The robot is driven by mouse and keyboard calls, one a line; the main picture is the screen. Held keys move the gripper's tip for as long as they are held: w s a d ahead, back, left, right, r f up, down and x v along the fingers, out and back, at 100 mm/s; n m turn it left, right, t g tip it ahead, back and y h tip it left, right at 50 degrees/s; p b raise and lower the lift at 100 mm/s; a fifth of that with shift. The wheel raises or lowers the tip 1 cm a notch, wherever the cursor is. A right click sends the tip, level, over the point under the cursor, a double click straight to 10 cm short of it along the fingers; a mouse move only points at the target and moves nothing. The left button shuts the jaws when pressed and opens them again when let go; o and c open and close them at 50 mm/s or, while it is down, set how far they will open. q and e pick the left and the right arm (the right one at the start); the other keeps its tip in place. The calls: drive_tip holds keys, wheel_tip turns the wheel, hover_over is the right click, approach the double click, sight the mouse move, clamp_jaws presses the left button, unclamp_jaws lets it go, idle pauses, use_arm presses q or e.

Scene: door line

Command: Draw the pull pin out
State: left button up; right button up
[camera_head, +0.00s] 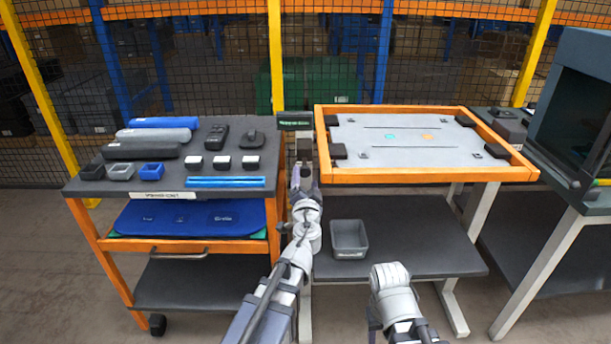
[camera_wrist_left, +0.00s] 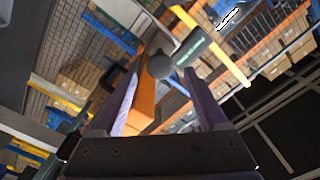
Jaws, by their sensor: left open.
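My left gripper (camera_head: 303,172) reaches forward to the gap between the orange cart and the orange-framed table. In the left wrist view the fingers of this gripper (camera_wrist_left: 160,76) stand apart. A grey round knob (camera_wrist_left: 160,66), which looks like the pull pin's head, shows between the fingertips, with visible room on both sides. Behind it is a dark block with a green-lettered sign (camera_wrist_left: 190,46); the sign (camera_head: 295,121) also shows in the head view. The pin's shaft is hidden. My right arm shows at the lower right of the head view, but its fingers do not.
The orange cart (camera_head: 88,232) on the left holds cases, small bins and blue bars. The orange-framed table (camera_head: 430,176) has a light grey panel on top. A grey bin (camera_head: 349,240) sits on its lower shelf. A dark machine (camera_head: 580,110) stands at the right, mesh fencing behind.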

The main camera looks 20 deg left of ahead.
use_arm(q)
drive_tip(key=v, duration=0.4)
